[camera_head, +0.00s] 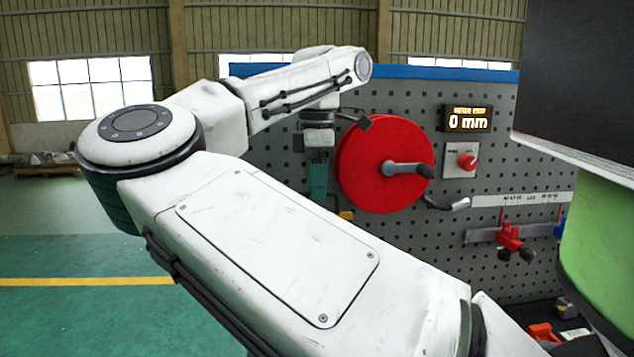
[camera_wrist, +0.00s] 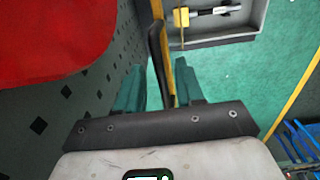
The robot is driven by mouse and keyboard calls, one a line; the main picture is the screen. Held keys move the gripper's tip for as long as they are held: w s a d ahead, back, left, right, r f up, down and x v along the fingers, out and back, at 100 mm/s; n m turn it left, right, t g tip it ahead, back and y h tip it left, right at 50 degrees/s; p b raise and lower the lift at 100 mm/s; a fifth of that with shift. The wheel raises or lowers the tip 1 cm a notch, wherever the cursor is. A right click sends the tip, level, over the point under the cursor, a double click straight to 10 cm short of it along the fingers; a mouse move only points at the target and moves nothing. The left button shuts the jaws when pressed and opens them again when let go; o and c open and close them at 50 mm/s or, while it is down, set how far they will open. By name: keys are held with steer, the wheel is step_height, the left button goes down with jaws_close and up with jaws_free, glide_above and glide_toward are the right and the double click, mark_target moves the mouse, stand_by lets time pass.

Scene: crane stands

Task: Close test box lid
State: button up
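The test box (camera_wrist: 258,22) is a grey open tray at the top of the wrist view, with a black-and-white tool and a yellow block inside. A thin yellow-edged black piece (camera_wrist: 158,50) runs edge-on from beside the box down between my fingers; it looks like the raised lid, but I cannot be sure. My gripper (camera_wrist: 160,85) has its two teal fingers apart, one on each side of this piece, with a gap on the left. In the head view my gripper (camera_head: 318,178) points down left of the red disc. A small yellow bit (camera_head: 346,214) shows beside it; the box is hidden there.
The red disc (camera_head: 368,165) with its crank stands close to my gripper on the perforated grey panel (camera_head: 290,150). A 0 mm display (camera_head: 468,119), a red knob (camera_head: 467,161) and a red clamp (camera_head: 510,237) are further right. Green floor is free at left.

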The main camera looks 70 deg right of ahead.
steer(key=shift+c, duration=0.2)
jaws_close()
stand_by(0.4)
